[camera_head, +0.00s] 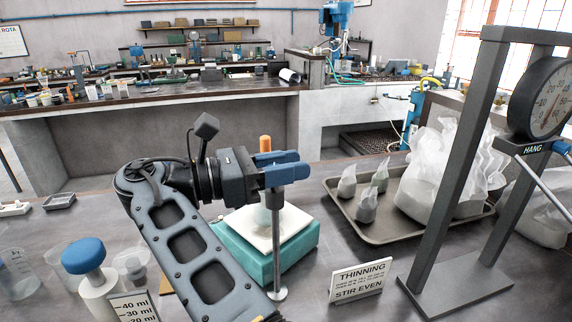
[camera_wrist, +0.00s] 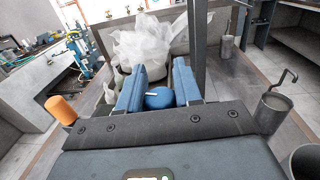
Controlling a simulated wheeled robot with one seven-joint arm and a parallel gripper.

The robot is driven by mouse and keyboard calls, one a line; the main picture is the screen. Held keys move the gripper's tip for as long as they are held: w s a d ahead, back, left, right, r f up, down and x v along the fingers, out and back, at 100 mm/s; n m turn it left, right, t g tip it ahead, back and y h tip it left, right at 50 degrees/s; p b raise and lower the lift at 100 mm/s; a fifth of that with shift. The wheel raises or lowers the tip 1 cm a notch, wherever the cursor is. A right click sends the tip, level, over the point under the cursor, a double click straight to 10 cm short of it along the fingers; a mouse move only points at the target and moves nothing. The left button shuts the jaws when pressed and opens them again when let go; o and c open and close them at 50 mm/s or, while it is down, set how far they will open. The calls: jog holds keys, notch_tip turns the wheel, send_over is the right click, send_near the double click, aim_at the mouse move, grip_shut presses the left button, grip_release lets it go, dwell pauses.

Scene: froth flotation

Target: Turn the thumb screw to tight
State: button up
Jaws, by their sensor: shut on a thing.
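The thumb screw (camera_wrist: 158,99) shows in the wrist view as a round blue knob with a short white mark on it. It sits between the two blue fingers of my gripper (camera_wrist: 159,86), which are shut on it. In the head view my gripper (camera_head: 287,165) is level near the middle, above a teal block, and its fingers hide the knob. A grey vertical post (camera_head: 277,245) stands below the fingers. I cannot tell from the mark how tight the screw is.
An orange cylinder (camera_head: 265,144) stands just behind the fingers. The teal block (camera_head: 262,265) bears a white plate. At right are a tray (camera_head: 345,212) with bags and a grey frame (camera_head: 460,165) with a dial. A sign (camera_head: 361,282) and a blue-topped bottle (camera_head: 84,256) stand in front.

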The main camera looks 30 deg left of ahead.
dwell(0.4)
jog(key=o, duration=1)
jog(key=shift+c, duration=0.2)
jog(key=d+r+b, duration=0.2)
jog(key=d+r, duration=0.9)
jog(key=shift+d, duration=0.4)
